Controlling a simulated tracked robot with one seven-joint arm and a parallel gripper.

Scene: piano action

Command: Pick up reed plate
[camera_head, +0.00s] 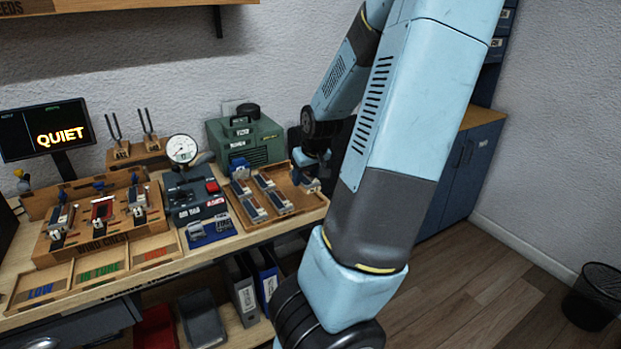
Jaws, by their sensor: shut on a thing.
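My gripper (311,178) points down at the tray's right end. It is shut on a reed plate (312,186), mostly hidden under the wrist. I cannot tell whether this plate touches the tray floor.
A gauge device (190,195) stands left of the tray, with a wooden reed chest (103,215) farther left. A green machine (244,140) stands behind the tray. LOW and other labelled bins (40,288) line the bench front.

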